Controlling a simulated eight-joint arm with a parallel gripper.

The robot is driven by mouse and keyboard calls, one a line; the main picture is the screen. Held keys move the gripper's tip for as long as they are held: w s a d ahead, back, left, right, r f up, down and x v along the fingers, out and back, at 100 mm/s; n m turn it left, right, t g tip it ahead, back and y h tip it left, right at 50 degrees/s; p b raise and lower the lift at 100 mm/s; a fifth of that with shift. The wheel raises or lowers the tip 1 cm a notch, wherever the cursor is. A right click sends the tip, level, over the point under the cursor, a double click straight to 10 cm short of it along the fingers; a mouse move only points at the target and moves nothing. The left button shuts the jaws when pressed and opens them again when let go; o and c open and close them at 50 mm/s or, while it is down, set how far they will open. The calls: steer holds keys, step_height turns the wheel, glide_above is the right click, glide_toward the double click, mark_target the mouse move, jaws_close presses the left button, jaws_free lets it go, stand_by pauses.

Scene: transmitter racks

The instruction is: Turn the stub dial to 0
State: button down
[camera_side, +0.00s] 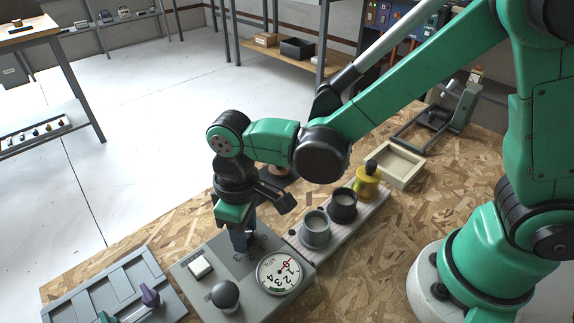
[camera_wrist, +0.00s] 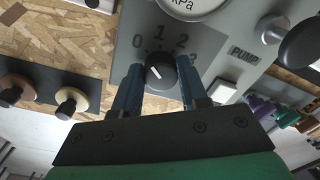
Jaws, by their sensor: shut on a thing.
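The stub dial (camera_wrist: 160,72) is a black round knob with a white pointer line, on the grey pump panel (camera_wrist: 128,40). In the wrist view the printed numbers 0, 1, 2 and 3 arc around its far side. The white line slants up and left, roughly toward the 0. My gripper (camera_wrist: 159,80) has its two blue fingers on either side of the knob, shut on it. In the side view my gripper (camera_side: 240,240) points down at the back of the panel (camera_side: 225,263) and hides the dial.
The panel also carries a kPa gauge (camera_side: 279,273), a white button (camera_side: 200,266) and a black PUMP knob (camera_side: 225,295). A strip with several round fittings (camera_side: 316,229) stands right beside it. A grey tray (camera_side: 110,290) with coloured handles lies to the left.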

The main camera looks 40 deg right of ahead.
steer(key=shift+n, duration=0.9)
steer(key=shift+c, duration=2.3)
jaws_free()
steer(key=shift+d+r, duration=0.1)
steer(key=shift+r, duration=2.75)
steer(key=shift+w, duration=0.1)
